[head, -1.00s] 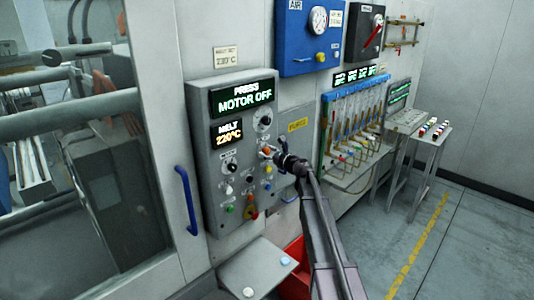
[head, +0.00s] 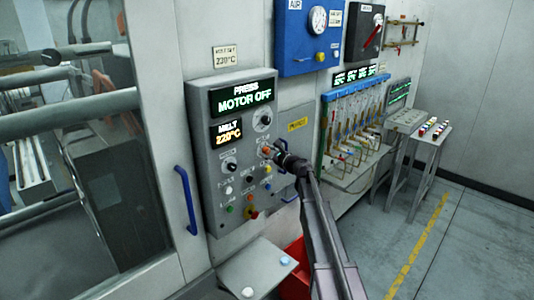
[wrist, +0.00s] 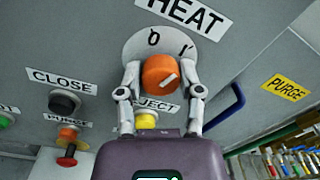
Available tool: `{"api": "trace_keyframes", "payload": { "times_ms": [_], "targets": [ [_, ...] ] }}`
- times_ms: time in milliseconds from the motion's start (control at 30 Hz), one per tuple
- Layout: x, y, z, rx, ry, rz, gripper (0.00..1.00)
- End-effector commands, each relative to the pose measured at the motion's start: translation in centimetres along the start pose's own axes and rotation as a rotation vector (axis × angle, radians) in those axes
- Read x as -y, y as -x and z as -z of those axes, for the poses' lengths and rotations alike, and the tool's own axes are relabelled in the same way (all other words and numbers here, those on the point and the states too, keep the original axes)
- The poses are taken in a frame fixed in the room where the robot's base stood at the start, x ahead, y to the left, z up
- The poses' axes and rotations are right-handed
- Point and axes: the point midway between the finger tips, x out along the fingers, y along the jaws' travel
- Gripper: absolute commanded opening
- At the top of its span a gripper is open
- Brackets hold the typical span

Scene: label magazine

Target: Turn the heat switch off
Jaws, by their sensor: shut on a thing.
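The heat switch is an orange round knob (wrist: 160,72) on a pale dial plate (wrist: 133,46) marked 0 and I, under a HEAT label (wrist: 186,14). A white line on the knob's face slants up to the right, roughly toward the I side. My gripper (wrist: 161,78) has one finger on each side of the knob and is shut on it. In the head view my gripper (head: 272,153) reaches the right part of the grey control panel (head: 204,180) and partly hides the switch.
Below the knob is a yellow button (wrist: 146,121) by the EJECT label, partly behind my gripper. A blue handle (wrist: 226,106) stands right. The panel screen (head: 243,98) reads MOTOR OFF.

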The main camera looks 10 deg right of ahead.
Motion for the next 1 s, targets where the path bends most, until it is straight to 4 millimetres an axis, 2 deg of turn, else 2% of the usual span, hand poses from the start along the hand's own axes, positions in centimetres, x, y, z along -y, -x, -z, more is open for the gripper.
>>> {"api": "trace_keyframes", "payload": {
  "times_ms": [700, 1000],
  "targets": [
    [-0.06, -0.16, -0.01, 0.02, 0.666, 0.003, 0.0],
    [-0.08, -0.18, -0.02, 0.027, 0.872, 0.005, 0.0]
  ]
}}
